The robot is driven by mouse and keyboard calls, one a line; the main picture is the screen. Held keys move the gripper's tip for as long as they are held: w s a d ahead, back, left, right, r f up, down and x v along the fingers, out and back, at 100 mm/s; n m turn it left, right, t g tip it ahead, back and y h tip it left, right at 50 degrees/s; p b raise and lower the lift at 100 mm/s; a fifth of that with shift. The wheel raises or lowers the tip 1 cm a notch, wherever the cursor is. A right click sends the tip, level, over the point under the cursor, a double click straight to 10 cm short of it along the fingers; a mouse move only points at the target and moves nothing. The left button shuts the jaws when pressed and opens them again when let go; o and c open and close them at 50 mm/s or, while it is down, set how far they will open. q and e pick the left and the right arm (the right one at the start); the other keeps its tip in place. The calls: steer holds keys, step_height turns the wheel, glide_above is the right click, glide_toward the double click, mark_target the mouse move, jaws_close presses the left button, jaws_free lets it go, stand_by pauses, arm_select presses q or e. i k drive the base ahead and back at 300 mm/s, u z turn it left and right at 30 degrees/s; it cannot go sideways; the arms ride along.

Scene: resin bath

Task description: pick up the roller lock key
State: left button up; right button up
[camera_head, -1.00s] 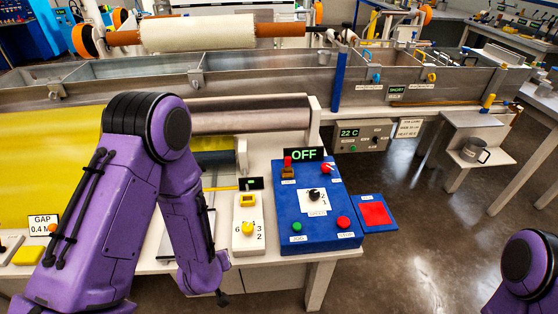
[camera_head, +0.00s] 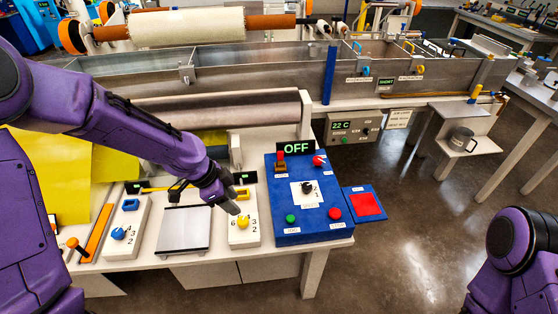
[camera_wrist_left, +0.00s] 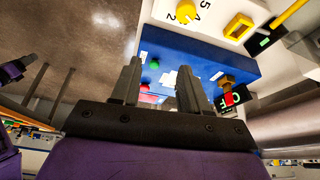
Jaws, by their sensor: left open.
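A red-topped key-like piece in a brass-brown block (camera_head: 281,161) stands at the back left of the blue control box (camera_head: 290,232), below the OFF display. I take it to be the roller lock key. It also shows in the left wrist view (camera_wrist_left: 227,92), right of my fingers. My left gripper (camera_head: 232,205) is over the white panel with the yellow knob, left of the blue box and apart from the key. In the left wrist view its two fingers (camera_wrist_left: 160,72) stand apart with nothing between them. My right gripper is out of view.
The white panel (camera_head: 243,238) has a yellow knob (camera_head: 243,222). A red pad (camera_head: 366,205) lies right of the box. A roller (camera_head: 220,110) and metal bath run behind. A second white panel with a blue knob (camera_head: 119,233) stands left. Open floor lies right.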

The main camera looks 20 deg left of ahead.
mark_target(280, 155)
steer(key=i, duration=1)
